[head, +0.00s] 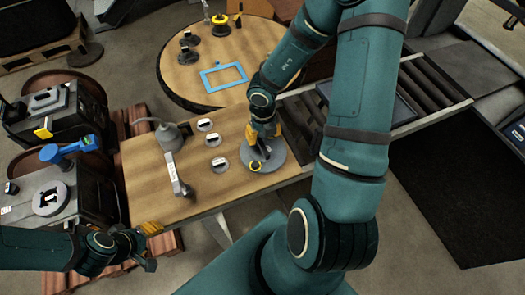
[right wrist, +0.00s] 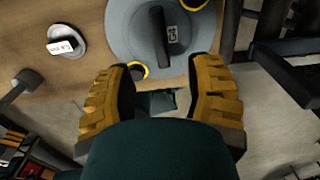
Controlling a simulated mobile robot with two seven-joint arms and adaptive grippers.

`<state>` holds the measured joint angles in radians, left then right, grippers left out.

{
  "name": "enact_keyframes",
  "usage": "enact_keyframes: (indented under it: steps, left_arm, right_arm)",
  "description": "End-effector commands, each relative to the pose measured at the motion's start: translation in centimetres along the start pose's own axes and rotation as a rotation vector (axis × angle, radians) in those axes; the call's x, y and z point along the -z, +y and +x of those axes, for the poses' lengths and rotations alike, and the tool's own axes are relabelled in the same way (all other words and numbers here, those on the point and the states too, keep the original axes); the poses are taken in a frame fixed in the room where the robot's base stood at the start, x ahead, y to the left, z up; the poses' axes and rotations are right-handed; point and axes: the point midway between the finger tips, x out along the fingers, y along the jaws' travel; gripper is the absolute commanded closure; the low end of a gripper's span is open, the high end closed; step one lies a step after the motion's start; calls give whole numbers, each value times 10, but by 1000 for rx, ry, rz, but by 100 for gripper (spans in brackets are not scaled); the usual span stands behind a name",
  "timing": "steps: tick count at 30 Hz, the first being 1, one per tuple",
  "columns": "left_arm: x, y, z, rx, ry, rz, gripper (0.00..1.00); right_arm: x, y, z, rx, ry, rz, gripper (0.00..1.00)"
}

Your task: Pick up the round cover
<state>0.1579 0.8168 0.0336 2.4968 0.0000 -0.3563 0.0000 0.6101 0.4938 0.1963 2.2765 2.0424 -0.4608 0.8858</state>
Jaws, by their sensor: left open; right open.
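The round cover (head: 270,172) is a grey disc with yellow rings, lying flat on the wooden bench top. In the right wrist view the cover (right wrist: 190,30) shows a raised black bar handle (right wrist: 158,38) and a small label. My right gripper (head: 262,134) is above the cover and hides part of it in the head view. In the right wrist view the right gripper (right wrist: 165,68) has its yellow-padded fingers spread, with the handle ahead between them and nothing held. My left gripper (head: 150,246) is open and empty beside the bench's front left edge.
Several small grey discs with white labels (head: 218,164) and a grey lamp-like tool (head: 170,140) share the bench (head: 215,190). A round table (head: 180,75) with a blue frame (head: 222,76) stands behind. Black machines (head: 50,195) stand left; rollers lie right.

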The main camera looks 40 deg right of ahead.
Motion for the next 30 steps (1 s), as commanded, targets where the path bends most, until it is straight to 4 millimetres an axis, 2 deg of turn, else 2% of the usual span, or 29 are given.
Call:
enact_keyframes:
  steps: [1,10,18,22,29,30]
  left_arm:
    - [-1,-3,6,0,0,-1,47]
    - [-2,-6,14,1,2,-2,47]
    - [-4,-12,33,4,3,-2,47]
    - [-4,-13,35,5,3,-2,47]
    - [-4,-12,35,5,3,-3,47]
    - [-4,-12,34,5,3,-3,47]
  right_arm:
    - [0,0,12,0,1,-2,47]
    - [-1,0,33,0,0,-1,47]
    - [-2,-2,72,0,1,-3,47]
    - [-2,-1,78,-1,-1,-2,47]
    - [-2,-2,78,0,-1,-2,47]
    - [-2,-2,78,0,-1,-2,55]
